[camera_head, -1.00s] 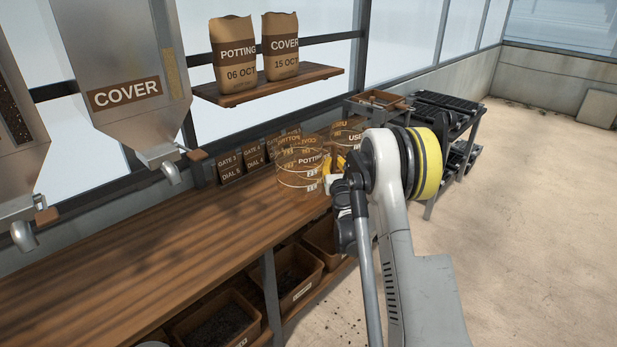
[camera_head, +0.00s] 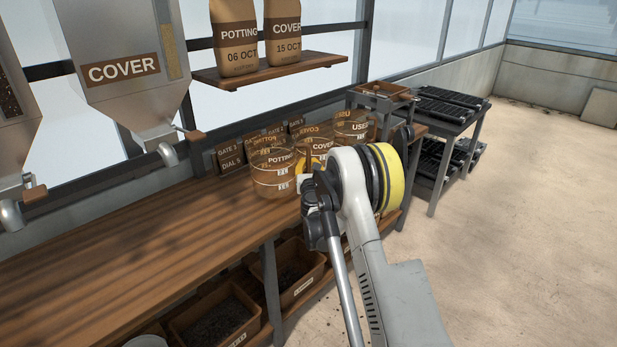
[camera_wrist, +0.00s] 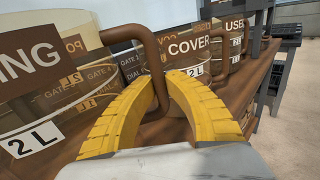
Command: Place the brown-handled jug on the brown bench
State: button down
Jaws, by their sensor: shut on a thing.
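A clear jug with a POTTING label (camera_head: 270,172) is over the back part of the brown bench (camera_head: 150,245), upright. I cannot tell whether its base touches the wood. In the wrist view, my gripper (camera_wrist: 156,80) has its yellow fingers closed around a brown handle (camera_wrist: 142,32), which joins the jug labelled "...ING" (camera_wrist: 30,75) at left. In the head view the wrist hides most of the fingers. Two similar jugs, COVER (camera_head: 322,147) and USED (camera_head: 357,127), stand to the right, also with brown handles in the wrist view.
Brown GATE and DIAL cards (camera_head: 230,156) stand at the back of the bench, behind the jugs. A hopper labelled COVER (camera_head: 122,72) hangs above the bench. A dark stand with trays (camera_head: 450,108) is at the right. The bench's left stretch is clear.

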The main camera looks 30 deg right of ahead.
notch_tip(320, 180, down, 4)
jog(key=shift+f+b, duration=0.1)
jog(key=shift+b, duration=1)
jog(key=shift+r, duration=0.2)
jog(key=shift+f, duration=0.1)
jog(key=c, duration=1.5)
grip_release()
jog(key=shift+f, duration=0.1)
